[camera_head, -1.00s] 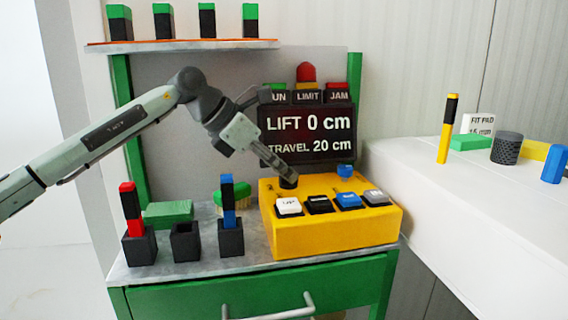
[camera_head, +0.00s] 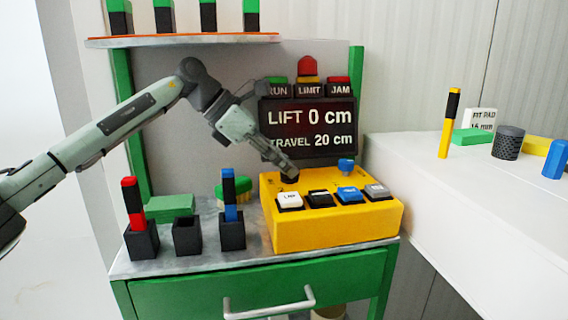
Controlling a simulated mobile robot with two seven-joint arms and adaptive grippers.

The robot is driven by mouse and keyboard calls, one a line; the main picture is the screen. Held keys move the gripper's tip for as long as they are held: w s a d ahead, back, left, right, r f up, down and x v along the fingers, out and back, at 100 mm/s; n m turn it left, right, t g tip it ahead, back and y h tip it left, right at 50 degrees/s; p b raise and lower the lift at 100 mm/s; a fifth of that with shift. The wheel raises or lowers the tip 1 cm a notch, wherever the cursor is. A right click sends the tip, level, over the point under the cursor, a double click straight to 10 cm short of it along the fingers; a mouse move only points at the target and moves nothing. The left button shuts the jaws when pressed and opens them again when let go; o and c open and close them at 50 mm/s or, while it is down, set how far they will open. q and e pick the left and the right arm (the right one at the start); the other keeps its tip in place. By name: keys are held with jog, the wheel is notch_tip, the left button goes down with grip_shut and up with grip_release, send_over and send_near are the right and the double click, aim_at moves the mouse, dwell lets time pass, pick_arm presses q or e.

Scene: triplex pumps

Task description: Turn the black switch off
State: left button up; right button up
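The yellow control box (camera_head: 310,235) stands on the bench. On its front part sit a white button (camera_head: 289,200), a black button (camera_head: 319,199), a blue one (camera_head: 350,194) and a grey one (camera_head: 377,191). A blue knob (camera_head: 346,165) stands at the back of its top. My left gripper (camera_head: 290,176) comes in from the upper left, pointing down at the back left of the box's top. Its dark fingertips cover that spot, so any switch there is hidden, and I cannot tell whether the fingers are closed or touching. My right gripper is not in view.
A display (camera_head: 308,128) reads "LIFT 0 cm, TRAVEL 20 cm" behind the box, under a red lamp (camera_head: 307,68). A white table (camera_head: 450,195) is at the right.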

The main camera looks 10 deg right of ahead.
pick_arm(q)
jog(key=o, duration=0.4)
jog(key=shift+c, duration=0.2)
jog(key=shift+a+r, duration=0.2)
jog(key=a, duration=1.2)
jog(key=shift+a+r, duration=0.2)
jog(key=shift+a, duration=0.05)
jog(key=shift+w, duration=0.1)
